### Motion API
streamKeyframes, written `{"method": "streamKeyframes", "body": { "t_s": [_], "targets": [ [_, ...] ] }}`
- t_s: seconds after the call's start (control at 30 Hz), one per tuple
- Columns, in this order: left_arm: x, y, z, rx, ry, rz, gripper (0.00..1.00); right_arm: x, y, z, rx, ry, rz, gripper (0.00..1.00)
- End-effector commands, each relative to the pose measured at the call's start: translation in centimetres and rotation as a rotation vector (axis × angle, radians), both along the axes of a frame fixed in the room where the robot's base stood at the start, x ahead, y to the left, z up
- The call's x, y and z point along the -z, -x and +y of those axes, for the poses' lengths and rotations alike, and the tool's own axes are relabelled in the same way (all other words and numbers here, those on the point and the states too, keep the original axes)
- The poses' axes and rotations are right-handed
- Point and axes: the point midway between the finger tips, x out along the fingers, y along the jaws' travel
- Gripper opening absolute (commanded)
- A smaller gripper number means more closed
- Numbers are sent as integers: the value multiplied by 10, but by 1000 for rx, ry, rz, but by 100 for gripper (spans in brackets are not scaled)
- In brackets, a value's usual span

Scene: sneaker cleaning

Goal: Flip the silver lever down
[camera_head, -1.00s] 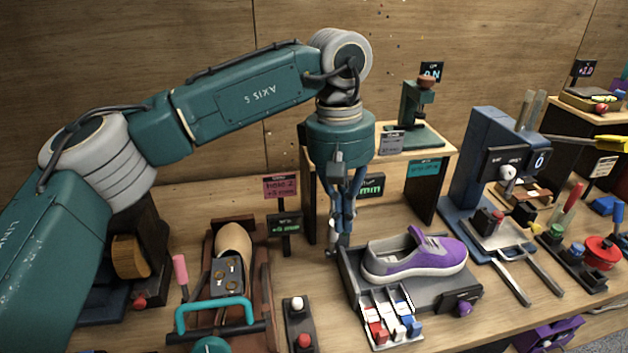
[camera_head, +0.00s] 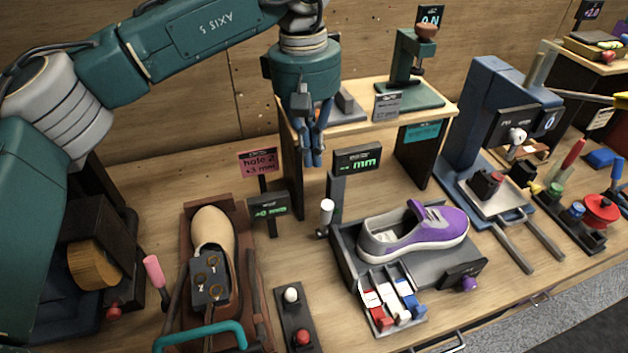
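The silver lever (camera_head: 326,212) stands at the left rear corner of the dark grey tray (camera_head: 348,262), its pale cylindrical knob pointing up from a small dark pivot. My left gripper (camera_head: 312,163) hangs fingers down, above and behind the lever and clear of it in the picture. Its fingers are close together, with nothing seen between them. A purple and grey sneaker (camera_head: 415,232) rests on the tray. A dark display with green "mm" text (camera_head: 357,160) stands behind the lever. My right gripper is not in view.
A beige shoe form (camera_head: 213,235) in a brown frame stands left. A switch box with white and red knobs (camera_head: 296,322) lies in front. A wooden shelf (camera_head: 372,117) is behind, close to my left gripper. A blue press (camera_head: 490,95) stands right.

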Motion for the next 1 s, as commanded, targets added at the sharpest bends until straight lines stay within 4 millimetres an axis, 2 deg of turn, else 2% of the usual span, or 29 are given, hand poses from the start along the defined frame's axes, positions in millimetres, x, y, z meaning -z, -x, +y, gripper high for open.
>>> {"method": "streamKeyframes", "body": {
  "t_s": [0.17, 0.4, 0.6, 0.73, 1.0],
  "targets": [
    [21, 1, 0, 0, -2, 5, 0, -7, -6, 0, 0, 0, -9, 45],
    [64, 3, -3, -1, -1, 5, 0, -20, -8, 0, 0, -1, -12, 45],
    [89, 3, -5, 0, 0, 2, 0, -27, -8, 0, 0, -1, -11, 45],
    [97, 3, -5, -1, 0, 1, 0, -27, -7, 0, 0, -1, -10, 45],
    [98, 3, -5, -1, 0, 1, 0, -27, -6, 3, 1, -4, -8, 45]
  ]
}}
